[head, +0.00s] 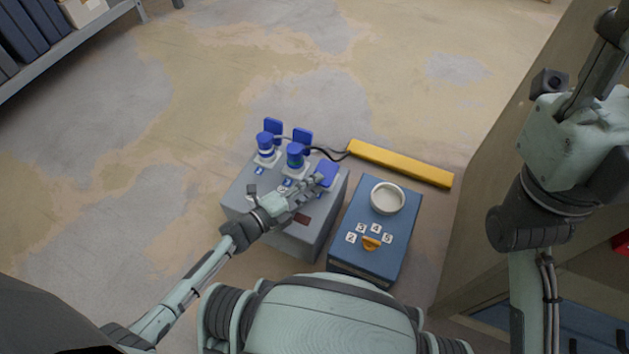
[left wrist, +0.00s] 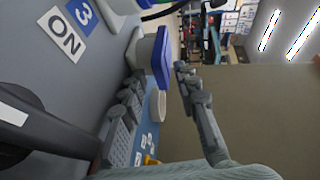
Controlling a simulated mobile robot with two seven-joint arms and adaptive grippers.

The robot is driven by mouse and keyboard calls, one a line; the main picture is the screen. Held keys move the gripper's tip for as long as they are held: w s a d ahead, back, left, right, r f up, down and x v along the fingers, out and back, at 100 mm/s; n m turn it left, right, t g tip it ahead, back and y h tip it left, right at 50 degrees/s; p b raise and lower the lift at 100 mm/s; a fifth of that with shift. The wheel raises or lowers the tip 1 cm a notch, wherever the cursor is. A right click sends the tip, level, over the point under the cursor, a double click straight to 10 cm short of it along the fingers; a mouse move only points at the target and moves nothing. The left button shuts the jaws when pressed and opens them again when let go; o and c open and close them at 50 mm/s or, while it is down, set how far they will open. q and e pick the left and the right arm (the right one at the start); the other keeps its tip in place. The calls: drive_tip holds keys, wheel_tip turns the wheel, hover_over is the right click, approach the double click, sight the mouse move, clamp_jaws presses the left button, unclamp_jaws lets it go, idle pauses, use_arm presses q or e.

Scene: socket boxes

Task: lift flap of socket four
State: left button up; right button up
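A grey socket box (head: 325,215) stands on the floor with a row of sockets on top. Two sockets at the left have raised blue flaps (head: 301,136) and blue plugs (head: 295,152) in them. The rightmost visible socket has a blue flap (head: 328,170) that looks lowered; I take it as socket four, though its number is not readable. It also shows in the left wrist view (left wrist: 161,58). My left gripper (left wrist: 163,85) is open, with its fingers spread near this flap; contact cannot be told. My right gripper (head: 603,45) is raised at the right, partly cut off.
A blue box (head: 345,245) beside the socket box carries a white bowl (head: 387,198), several number cards (head: 375,228) and an orange piece (head: 371,243). A yellow bar (head: 400,163) lies behind with black cables. A shelf (head: 75,35) is far left; open floor lies behind.

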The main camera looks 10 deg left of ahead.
use_arm(q)
drive_tip(key=shift+s, duration=0.1)
drive_tip(key=shift+c, duration=1)
clamp_jaws()
drive_tip(key=shift+r, duration=0.1)
